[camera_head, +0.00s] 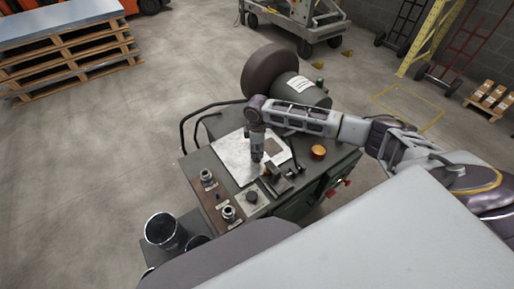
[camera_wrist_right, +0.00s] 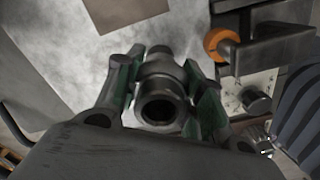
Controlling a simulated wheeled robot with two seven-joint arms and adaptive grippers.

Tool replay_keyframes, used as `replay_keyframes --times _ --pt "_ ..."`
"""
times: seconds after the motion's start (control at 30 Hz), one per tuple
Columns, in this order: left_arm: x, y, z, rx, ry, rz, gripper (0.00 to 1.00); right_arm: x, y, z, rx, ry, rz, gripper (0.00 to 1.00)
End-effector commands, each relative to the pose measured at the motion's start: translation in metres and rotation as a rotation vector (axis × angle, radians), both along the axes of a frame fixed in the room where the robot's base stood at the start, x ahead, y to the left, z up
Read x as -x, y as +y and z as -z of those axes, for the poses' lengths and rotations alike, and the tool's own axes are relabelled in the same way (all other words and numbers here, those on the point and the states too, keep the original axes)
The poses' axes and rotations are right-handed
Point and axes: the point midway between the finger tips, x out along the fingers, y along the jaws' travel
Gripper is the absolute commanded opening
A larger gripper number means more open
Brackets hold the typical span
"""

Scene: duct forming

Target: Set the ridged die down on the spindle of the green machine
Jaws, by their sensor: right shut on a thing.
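The green machine (camera_head: 344,163) stands in the middle of the head view, with a dark grey top. My right gripper (camera_head: 257,159) points down over its pale sheet, close to the small dark tooling. In the right wrist view my right gripper (camera_wrist_right: 160,102) is shut, with green pads on both sides of a grey metal die (camera_wrist_right: 160,86). The die has a round bore facing the camera; its ridges are not clear. A short shaft with an orange collar (camera_wrist_right: 215,42) lies to the right of the die, apart from it; I cannot tell whether it is the spindle. My left gripper is not visible.
Two metal dies (camera_head: 207,176) (camera_head: 229,213) stand on a brown board at the machine's left. A plate with a dark round part (camera_head: 252,196) is beside them. An orange button (camera_head: 318,152) is at the right. A dark bucket (camera_head: 165,231) stands at front left. Open floor lies left.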

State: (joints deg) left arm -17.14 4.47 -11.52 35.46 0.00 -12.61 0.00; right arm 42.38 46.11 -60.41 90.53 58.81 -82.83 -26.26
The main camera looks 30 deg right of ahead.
Motion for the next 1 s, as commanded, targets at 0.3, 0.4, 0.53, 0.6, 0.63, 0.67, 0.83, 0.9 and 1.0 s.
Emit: replay_keyframes --times 0.3,0.4,0.53,0.6,0.63,0.67,0.83,0.9,1.0 --pt "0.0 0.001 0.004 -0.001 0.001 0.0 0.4 -0.001 0.0 0.018 0.0 -0.001 0.0 0.0" --pt "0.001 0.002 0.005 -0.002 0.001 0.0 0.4 -0.001 0.0 0.023 0.0 -0.001 0.0 0.0" --pt "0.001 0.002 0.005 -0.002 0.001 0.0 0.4 -0.001 0.0 0.027 0.0 -0.001 0.0 0.0" --pt "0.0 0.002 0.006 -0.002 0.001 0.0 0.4 -0.001 0.0 0.028 -0.001 -0.002 0.0 0.0" --pt "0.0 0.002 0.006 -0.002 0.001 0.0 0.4 -0.001 0.0 0.028 -0.001 -0.002 0.0 0.0" --pt "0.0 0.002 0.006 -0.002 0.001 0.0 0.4 -0.001 0.0 0.028 -0.001 -0.002 0.0 0.0" --pt "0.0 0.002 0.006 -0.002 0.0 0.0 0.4 -0.001 0.0 0.029 -0.001 -0.003 0.0 0.0" --pt "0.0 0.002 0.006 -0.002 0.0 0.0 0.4 -0.001 0.0 0.028 -0.001 -0.003 0.0 0.0" --pt "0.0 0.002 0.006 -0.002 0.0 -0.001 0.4 -0.001 0.0 0.028 -0.001 -0.003 0.0 0.0"
